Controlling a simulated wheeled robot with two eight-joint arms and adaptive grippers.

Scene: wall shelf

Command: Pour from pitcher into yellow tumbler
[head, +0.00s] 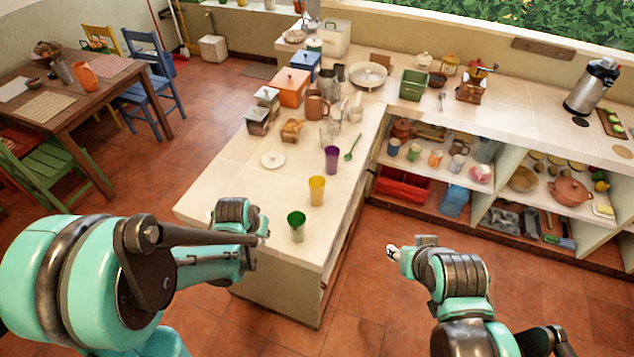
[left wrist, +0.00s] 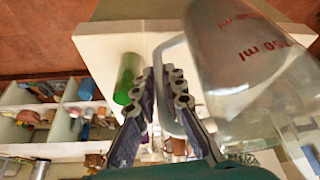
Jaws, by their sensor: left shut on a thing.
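The yellow tumbler (head: 317,190) stands upright on the counter, between a purple tumbler (head: 332,160) and a green tumbler (head: 297,226). In the left wrist view my left gripper (left wrist: 161,80) is shut on the handle of a clear pitcher (left wrist: 240,70) with red volume marks. The green tumbler also shows there (left wrist: 127,77), beside the fingers. In the head view I cannot make out the pitcher; my left arm covers that area, left of the tumblers. My right gripper (head: 395,252) is over the floor right of the counter, and its fingers are unclear.
A white lid (head: 272,160), a green spoon (head: 353,147) and glassware (head: 330,128) lie behind the tumblers. Canisters and a brown mug (head: 317,104) stand farther back. Shelves (head: 500,180) with dishes are at right. The counter's right edge is close to the tumblers.

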